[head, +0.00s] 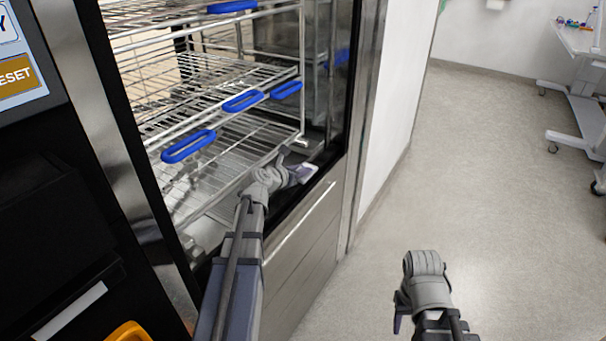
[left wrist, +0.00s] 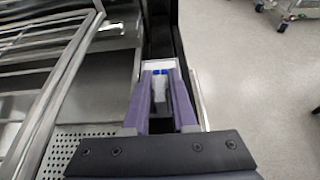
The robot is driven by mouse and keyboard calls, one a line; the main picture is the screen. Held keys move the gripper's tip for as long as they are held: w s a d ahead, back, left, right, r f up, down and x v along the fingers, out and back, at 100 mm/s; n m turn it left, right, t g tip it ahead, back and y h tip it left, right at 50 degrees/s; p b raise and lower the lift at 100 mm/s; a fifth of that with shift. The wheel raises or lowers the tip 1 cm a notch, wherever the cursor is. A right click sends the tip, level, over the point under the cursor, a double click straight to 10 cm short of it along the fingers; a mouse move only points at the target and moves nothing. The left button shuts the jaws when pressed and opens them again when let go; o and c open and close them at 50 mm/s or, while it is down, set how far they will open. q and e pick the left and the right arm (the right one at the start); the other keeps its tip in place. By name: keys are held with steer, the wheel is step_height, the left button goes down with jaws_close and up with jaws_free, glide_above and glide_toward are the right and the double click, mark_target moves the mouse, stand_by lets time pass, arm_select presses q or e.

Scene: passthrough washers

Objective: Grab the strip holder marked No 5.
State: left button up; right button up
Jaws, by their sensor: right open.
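My left gripper (head: 300,173) is at the metal ledge of the washer's opening, below the racks. In the left wrist view its two purple fingers (left wrist: 161,78) stand apart, with a small pale piece with blue spots (left wrist: 160,88) between them. Whether the fingers press on it I cannot tell. A white thing (head: 306,171) shows at the fingertips in the head view. No number can be read on either, so I cannot tell which is the No 5 strip holder. My right gripper (head: 402,309) is open and apart from everything, over the floor, partly hidden by its wrist.
Wire racks (head: 215,85) with blue handles (head: 188,146) fill the washer chamber just left of my left arm. A dark door frame (head: 343,85) stands right of it. A white cart (head: 580,95) is at the far right. The floor (head: 470,170) between is clear.

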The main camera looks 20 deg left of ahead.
arm_select(q)
jaws_close()
stand_by(1.0)
